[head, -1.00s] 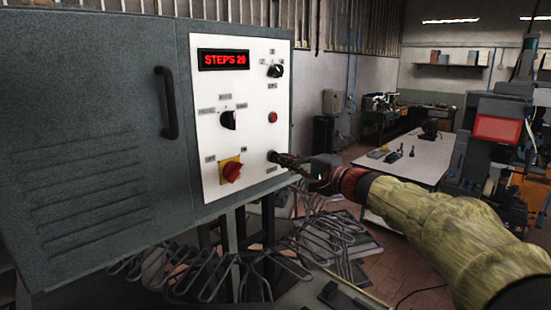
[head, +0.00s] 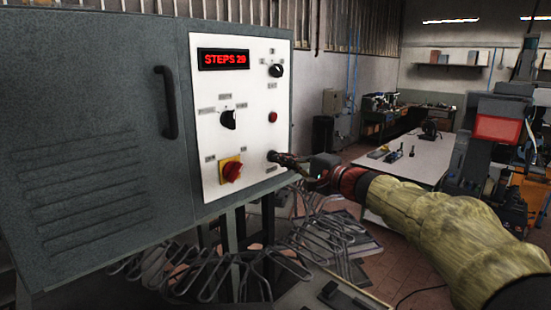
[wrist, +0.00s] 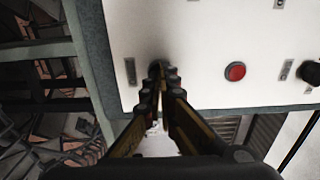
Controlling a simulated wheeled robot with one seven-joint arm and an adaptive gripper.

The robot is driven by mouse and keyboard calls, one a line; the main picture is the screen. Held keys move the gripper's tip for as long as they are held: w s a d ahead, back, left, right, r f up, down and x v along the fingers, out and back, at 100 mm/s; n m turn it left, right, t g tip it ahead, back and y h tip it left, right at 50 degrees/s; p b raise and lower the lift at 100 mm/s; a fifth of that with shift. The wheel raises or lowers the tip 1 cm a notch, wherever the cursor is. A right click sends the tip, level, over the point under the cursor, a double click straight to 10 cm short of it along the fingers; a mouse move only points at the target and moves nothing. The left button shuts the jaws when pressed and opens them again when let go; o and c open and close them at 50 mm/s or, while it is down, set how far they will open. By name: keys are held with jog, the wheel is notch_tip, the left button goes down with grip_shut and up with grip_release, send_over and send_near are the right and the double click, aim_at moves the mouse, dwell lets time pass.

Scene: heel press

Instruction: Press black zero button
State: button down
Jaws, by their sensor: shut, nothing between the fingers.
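The black zero button (head: 270,155) is low on the right of the white control panel (head: 212,135), below the red button (head: 273,117). It is mostly covered by my gripper (head: 277,157), which reaches in from the right with its fingertips at the button. In the wrist view my gripper (wrist: 159,72) is shut and empty, its fingertips over a dark spot on the panel beside a small label. I cannot tell whether the tips touch the button or press it in. The red display (head: 224,59) reads STEPS 29.
The panel also carries a red-and-yellow rotary switch (head: 231,170), a black selector (head: 228,119) and a black knob (head: 276,70). The grey cabinet door has a black handle (head: 166,102). Bent metal rods (head: 225,270) lie below. A table (head: 415,155) stands behind my arm.

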jog(key=shift+w+a, duration=0.35)
jog(key=shift+a, duration=0.05)
dwell(0.4)
jog(key=b+v, duration=0.4)
jog(key=v, duration=0.4)
jog(key=shift+b, duration=0.35)
dwell(0.7)
